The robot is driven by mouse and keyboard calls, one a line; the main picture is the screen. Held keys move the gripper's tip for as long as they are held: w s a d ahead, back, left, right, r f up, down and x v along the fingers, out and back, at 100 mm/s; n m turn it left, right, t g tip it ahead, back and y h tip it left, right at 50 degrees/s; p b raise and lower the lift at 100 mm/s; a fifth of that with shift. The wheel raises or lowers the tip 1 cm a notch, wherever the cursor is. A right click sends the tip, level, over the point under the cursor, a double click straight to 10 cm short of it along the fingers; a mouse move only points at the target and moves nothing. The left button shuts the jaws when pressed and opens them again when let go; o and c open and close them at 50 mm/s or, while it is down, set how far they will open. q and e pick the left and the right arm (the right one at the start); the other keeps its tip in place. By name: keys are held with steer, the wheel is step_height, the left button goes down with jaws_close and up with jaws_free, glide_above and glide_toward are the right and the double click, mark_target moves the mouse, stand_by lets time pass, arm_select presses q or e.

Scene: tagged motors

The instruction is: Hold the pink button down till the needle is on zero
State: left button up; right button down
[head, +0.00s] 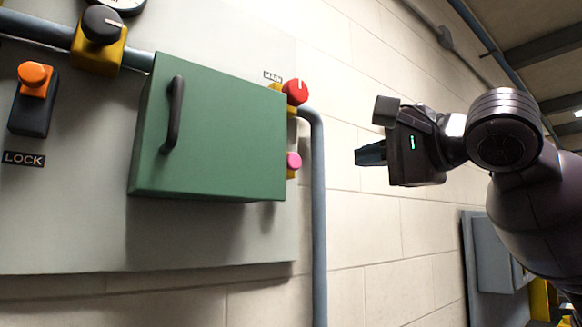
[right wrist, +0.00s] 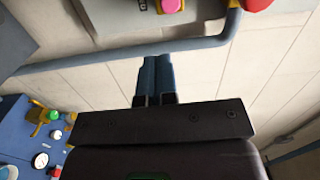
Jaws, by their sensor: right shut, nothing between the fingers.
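The pink button (head: 293,160) sticks out at the right side of the green box (head: 215,140), on a yellow base partly hidden by the box. It also shows at the top edge of the right wrist view (right wrist: 170,5), cut off. My right gripper (head: 358,154) is shut and empty, to the right of the pink button and apart from it. Its closed fingers also show in the right wrist view (right wrist: 157,62). A round white dial (head: 122,4) is cut off by the top edge of the head view; its needle cannot be read. My left gripper is not in view.
A red knob (head: 296,92) sits above the pink button. A grey-blue pipe (head: 319,220) runs down the wall between the panel and my right gripper. A black knob (head: 101,26) and an orange switch (head: 34,77) are at the left. A blue panel (right wrist: 35,140) shows lower left.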

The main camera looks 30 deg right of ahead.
mark_target(296, 162)
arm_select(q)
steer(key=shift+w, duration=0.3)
arm_select(e)
steer(key=shift+s+a+r+m, duration=0.25)
steer(key=shift+s+r+m, duration=0.05)
steer(key=shift+s+r, duration=0.4)
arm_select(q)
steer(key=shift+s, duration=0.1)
arm_select(e)
steer(key=shift+s, duration=0.1)
steer(key=w, duration=0.4)
steer(key=w+a+p, duration=0.1)
steer(key=w, duration=0.3)
steer(key=w+p, duration=0.1)
steer(key=w, duration=0.4)
steer(key=shift+a+r, duration=0.25)
steer(key=shift+a, duration=0.1)
steer(key=shift+w, duration=0.45)
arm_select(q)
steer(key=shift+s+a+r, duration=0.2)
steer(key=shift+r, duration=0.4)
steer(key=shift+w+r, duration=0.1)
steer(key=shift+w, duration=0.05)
arm_select(e)
steer(key=shift+w, duration=0.1)
